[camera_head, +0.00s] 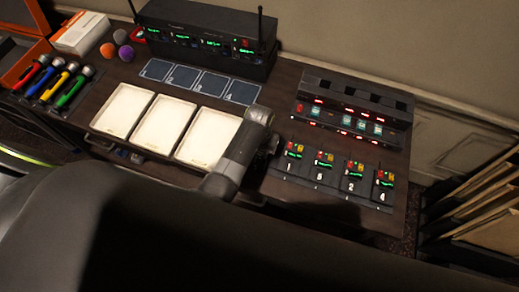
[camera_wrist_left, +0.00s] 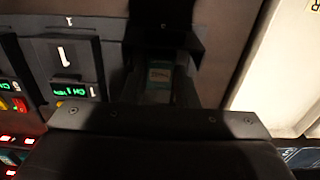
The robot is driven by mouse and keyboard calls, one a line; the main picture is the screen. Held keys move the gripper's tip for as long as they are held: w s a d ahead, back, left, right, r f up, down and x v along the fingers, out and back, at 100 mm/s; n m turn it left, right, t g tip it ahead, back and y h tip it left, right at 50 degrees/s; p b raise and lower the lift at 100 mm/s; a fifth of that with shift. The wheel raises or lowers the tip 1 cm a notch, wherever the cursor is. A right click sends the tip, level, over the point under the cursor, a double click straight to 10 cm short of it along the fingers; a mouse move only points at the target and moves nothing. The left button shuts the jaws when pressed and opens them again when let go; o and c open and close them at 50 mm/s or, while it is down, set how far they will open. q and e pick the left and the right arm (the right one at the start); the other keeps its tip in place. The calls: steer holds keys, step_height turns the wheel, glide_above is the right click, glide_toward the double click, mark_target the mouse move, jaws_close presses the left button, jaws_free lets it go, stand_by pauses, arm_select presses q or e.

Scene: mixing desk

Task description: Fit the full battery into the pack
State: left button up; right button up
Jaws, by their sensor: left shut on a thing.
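My left gripper (camera_head: 268,146) reaches over the desk between the white trays and the row of packs. In the left wrist view its dark fingers (camera_wrist_left: 160,70) are shut on a small dark item with a pale greenish label, apparently a battery (camera_wrist_left: 160,78). The fingers and shadow hide much of it. Several bodypacks stand in a row, each with a number and a green display. Pack 1 (camera_head: 290,165) is nearest the gripper, just to its right. It also shows in the left wrist view (camera_wrist_left: 68,55), beside the fingers and apart from the held item. My right gripper is not in view.
Two charger units (camera_head: 352,110) with red lights stand behind the packs. Three white trays (camera_head: 165,122) lie left of the gripper, with numbered dark pads (camera_head: 211,83) behind. A receiver rack (camera_head: 205,35) with antennas stands at the back. Several microphones (camera_head: 50,82) lie far left.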

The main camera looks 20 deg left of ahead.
arm_select(q)
steer(key=shift+p, duration=0.75)
stand_by(0.9)
steer(key=shift+f, duration=0.5)
stand_by(0.5)
stand_by(0.4)
steer(key=o, duration=1.2)
steer(key=shift+o, duration=0.2)
steer(key=shift+r, duration=0.1)
steer(key=shift+r+p, duration=1.15)
steer(key=shift+r, duration=2.3)
